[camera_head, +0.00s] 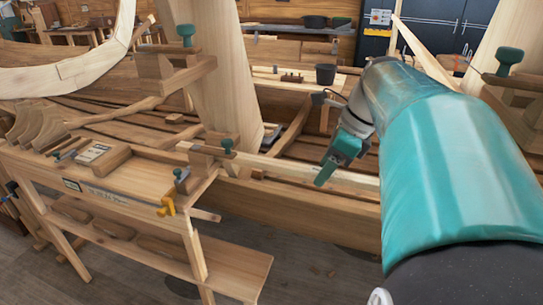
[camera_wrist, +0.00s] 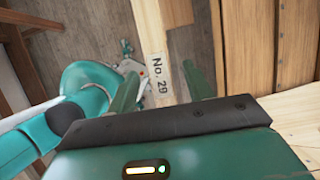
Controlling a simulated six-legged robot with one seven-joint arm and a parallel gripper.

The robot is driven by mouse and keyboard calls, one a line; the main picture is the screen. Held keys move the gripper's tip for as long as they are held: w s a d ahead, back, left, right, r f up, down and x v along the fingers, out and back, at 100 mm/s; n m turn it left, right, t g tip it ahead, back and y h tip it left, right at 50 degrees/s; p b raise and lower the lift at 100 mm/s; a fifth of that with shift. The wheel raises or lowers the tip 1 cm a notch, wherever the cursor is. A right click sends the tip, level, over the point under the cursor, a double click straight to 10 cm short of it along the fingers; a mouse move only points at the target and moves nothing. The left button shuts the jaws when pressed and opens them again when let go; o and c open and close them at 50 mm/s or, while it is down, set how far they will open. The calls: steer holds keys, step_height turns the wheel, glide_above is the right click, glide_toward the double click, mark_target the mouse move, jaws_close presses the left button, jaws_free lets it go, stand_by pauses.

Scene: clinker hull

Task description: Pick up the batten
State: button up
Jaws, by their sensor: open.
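The batten (camera_head: 275,166) is a long pale wooden strip running along the hull, past a wooden clamp block with green knobs on its left. In the wrist view the batten (camera_wrist: 153,40) carries the label "No. 29". My gripper (camera_head: 326,176) is at the batten's right-hand stretch, with its green fingers pointing down. In the wrist view my gripper (camera_wrist: 159,76) is open, with one finger on each side of the batten in the picture. I cannot tell whether the fingers are beside it or still above it. The batten's right end is hidden behind my arm.
A wide upright post (camera_head: 213,75) rises behind the batten. A dark bucket (camera_head: 326,74) sits on a plank behind. Hull planks (camera_wrist: 270,45) lie right of the batten in the wrist view.

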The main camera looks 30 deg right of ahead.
jaws_close()
steer(key=shift+r, duration=0.15)
steer(key=shift+s+a+r, duration=0.1)
steer(key=shift+a+r, duration=0.05)
steer(key=shift+r, duration=0.35)
step_height(320, 180, up, 10)
steer(key=s+a, duration=0.5)
steer(key=a, duration=0.3)
steer(key=s+a, duration=0.5)
steer(key=a, duration=0.3)
steer(key=shift+s+a, duration=0.2)
steer(key=shift+a, duration=0.15)
